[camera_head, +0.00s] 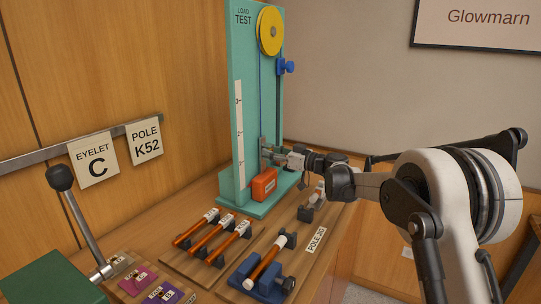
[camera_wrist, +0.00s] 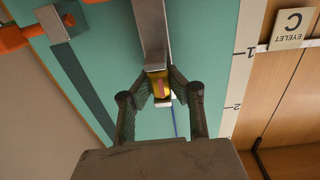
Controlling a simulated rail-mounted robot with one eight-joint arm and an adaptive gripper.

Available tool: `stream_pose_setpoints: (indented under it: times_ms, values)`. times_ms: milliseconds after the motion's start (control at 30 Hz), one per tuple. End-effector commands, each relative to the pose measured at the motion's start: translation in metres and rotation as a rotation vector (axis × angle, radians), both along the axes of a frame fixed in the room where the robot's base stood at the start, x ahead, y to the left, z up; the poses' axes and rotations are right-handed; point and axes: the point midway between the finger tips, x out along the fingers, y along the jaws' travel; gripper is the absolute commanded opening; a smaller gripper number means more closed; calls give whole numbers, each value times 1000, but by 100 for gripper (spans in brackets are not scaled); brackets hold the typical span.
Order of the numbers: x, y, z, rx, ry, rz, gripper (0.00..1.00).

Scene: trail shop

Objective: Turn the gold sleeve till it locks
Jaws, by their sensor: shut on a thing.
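The gold sleeve (camera_wrist: 158,87) shows in the wrist view between my fingertips, just at the end of a grey metal bar (camera_wrist: 150,25). My gripper (camera_wrist: 158,92) is shut on it, with one dark finger on each side. A small reddish mark shows on the sleeve's face. In the head view my gripper (camera_head: 272,155) reaches the lower part of the teal load test stand (camera_head: 243,110). The sleeve is too small and covered to make out there. Whether it is locked cannot be told.
An orange block (camera_head: 264,184) sits on the stand's base below my gripper. Orange poles (camera_head: 213,238) lie in holders in front, and a blue clamp (camera_head: 258,280) holds another. A lever (camera_head: 75,215) stands at left. A yellow wheel (camera_head: 271,30) tops the stand.

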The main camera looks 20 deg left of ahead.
Motion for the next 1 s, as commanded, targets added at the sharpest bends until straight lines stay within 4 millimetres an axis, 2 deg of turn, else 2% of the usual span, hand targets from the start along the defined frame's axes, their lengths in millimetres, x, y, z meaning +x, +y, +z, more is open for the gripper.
stream_pose_setpoints:
  times_ms: [167,467,500,667,1000]
  values:
    - [0,0,0,1,0,-59,0]
    - [0,-1,1,1,0,-65,0]
    - [0,-1,1,1,0,-64,15]
    - [0,-1,0,0,0,-64,36]
    - [-1,-4,0,0,0,-64,38]
